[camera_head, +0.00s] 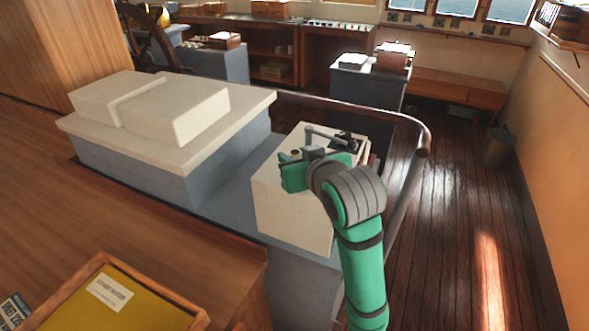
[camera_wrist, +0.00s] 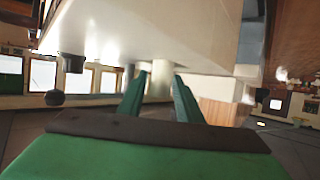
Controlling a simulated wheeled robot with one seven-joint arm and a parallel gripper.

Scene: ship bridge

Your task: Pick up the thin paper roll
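In the wrist view a pale upright cylinder (camera_wrist: 160,80), which looks like a paper roll, shows between my two green fingers. It seems to touch the large white surface at the top of that view. A narrower greyish cylinder (camera_wrist: 128,76) shows just left of it. I cannot tell for sure which is the thin paper roll. My gripper (camera_head: 294,175) is over the white-topped box (camera_head: 290,215) in the head view, and the wrist view shows its fingers (camera_wrist: 161,78) apart. In the head view my wrist hides part of the box top, and small items there are hard to make out.
A dark instrument with a grey bar (camera_head: 330,137) is on the box, close behind my gripper. A large cream-topped console (camera_head: 165,155) stands to the left. A railing (camera_head: 423,140) curves round the right side. A bin (camera_head: 497,147) stands on the open wooden floor (camera_head: 455,210).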

